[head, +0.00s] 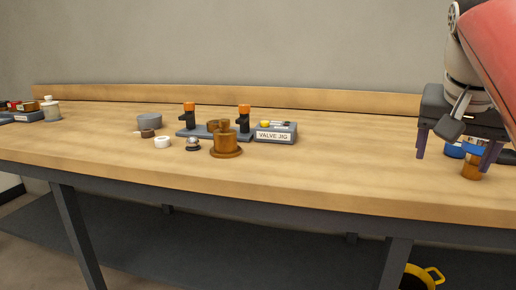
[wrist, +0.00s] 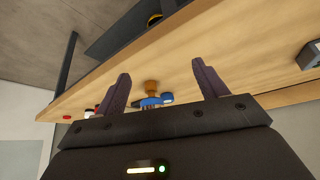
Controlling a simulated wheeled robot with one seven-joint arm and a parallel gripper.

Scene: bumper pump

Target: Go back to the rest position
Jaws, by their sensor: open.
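My gripper (head: 455,156) is at the right of the head view, above the right part of the workbench (head: 330,165). Its two purple-grey fingers are spread and point down, with nothing held between them. In the wrist view the fingers (wrist: 160,70) are also apart. A blue item with a brown-orange round part (head: 471,171) shows behind and between the fingers in the head view, partly hidden. The wrist view also shows this blue item (wrist: 150,101) beyond the fingers, apart from them.
Mid-bench stand the grey valve jig (head: 276,134) with orange-topped clamps, a brown flanged cylinder (head: 226,145), a grey bowl (head: 149,121) and a white ring (head: 162,142). A white bottle (head: 50,109) stands far left. A yellow bucket (head: 425,278) is below the bench. Bench between jig and gripper is clear.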

